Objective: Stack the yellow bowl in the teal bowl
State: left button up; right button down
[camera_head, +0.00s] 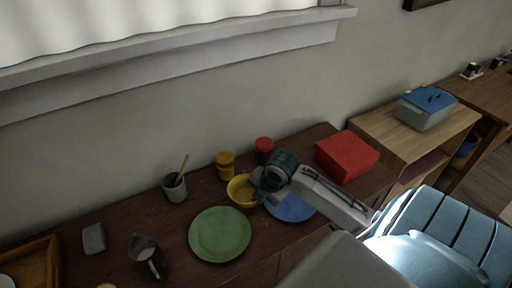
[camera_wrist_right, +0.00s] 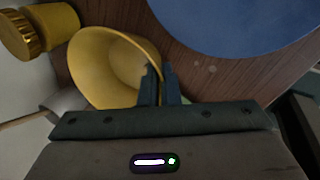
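The yellow bowl (camera_head: 240,190) is at the back of the dark wooden table, between the green plate and the red and yellow jars. In the right wrist view the yellow bowl (camera_wrist_right: 95,65) shows its open inside. My right gripper (camera_head: 259,186) is at the bowl's right side. In the wrist view its two fingers (camera_wrist_right: 161,80) are close together, one on each side of the bowl's rim, shut on it. I cannot tell whether the bowl is lifted. I cannot make out a teal bowl in either view. My left gripper is not in view.
A green plate (camera_head: 220,234) lies in front of the bowl. A blue plate (camera_head: 291,207) lies to its right, partly behind my arm. A yellow jar (camera_head: 225,166), a red jar (camera_head: 264,146), a grey cup (camera_head: 175,189) and a red box (camera_head: 346,155) stand near the wall.

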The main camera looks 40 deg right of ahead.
aim_at(246, 193)
jog(key=shift+w, duration=0.85)
notch_tip(246, 193, down, 4)
jog(key=shift+r+p, duration=0.25)
jog(key=shift+p, duration=0.5)
jog(key=shift+f, duration=0.1)
jog(key=c, duration=2.1)
grip_release()
jog(key=shift+f, duration=0.15)
jog(key=o, duration=0.5)
jog(key=shift+c, duration=0.2)
jog(key=shift+r, duration=0.2)
